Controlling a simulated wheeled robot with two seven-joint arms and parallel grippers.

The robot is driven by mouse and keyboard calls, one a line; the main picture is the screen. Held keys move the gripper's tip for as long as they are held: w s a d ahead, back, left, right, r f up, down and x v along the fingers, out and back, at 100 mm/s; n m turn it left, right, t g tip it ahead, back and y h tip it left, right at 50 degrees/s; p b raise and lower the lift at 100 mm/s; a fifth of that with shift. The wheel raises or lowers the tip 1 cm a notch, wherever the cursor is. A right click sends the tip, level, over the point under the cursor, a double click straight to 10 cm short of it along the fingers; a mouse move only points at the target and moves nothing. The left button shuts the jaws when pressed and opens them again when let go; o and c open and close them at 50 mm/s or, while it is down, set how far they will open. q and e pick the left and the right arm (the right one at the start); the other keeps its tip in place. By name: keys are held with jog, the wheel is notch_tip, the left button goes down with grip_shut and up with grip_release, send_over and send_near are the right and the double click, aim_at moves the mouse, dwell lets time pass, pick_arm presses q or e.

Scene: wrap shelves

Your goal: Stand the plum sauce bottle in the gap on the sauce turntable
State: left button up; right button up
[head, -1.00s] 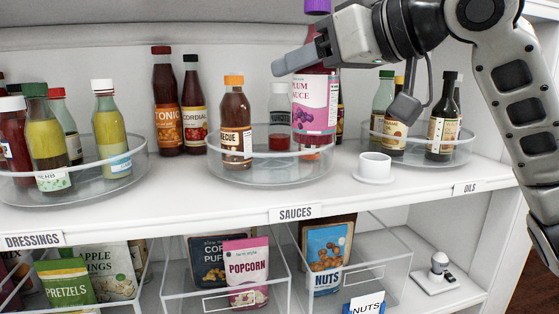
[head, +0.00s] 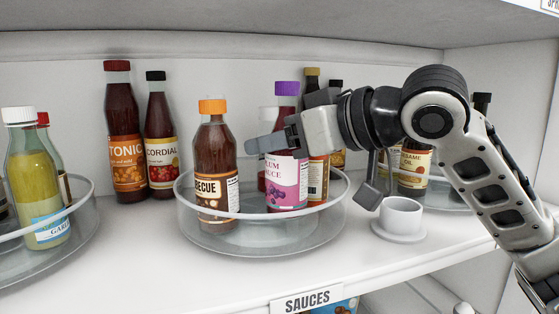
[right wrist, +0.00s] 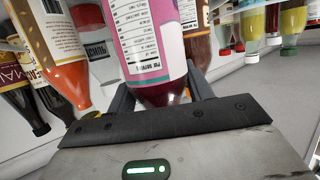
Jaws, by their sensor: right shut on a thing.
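The plum sauce bottle (head: 286,180), dark with a purple cap and a pink-purple label, is upright on or just above the sauce turntable (head: 205,238), a clear round tray with a rim. My right gripper (head: 283,138) is shut on the bottle's upper body from the right. In the right wrist view the bottle (right wrist: 150,45) is between the fingers. The barbecue bottle (head: 215,165) with an orange cap stands on the turntable's left side. Other bottles stand behind and right of the plum bottle, partly hidden by it and my gripper. My left gripper is not in view.
A tonic bottle (head: 124,140) and a cordial bottle (head: 160,145) stand behind, left of the turntable. A white cup on a saucer (head: 400,218) stands close to its right, under my right arm. A dressings turntable (head: 85,235) is at left. The shelf front is clear.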

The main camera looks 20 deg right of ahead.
notch_tip(320, 180, down, 2)
jog(key=shift+f, duration=0.25)
jog(key=o, duration=1.4)
jog(key=shift+f, duration=0.15)
jog(key=shift+c, duration=0.2)
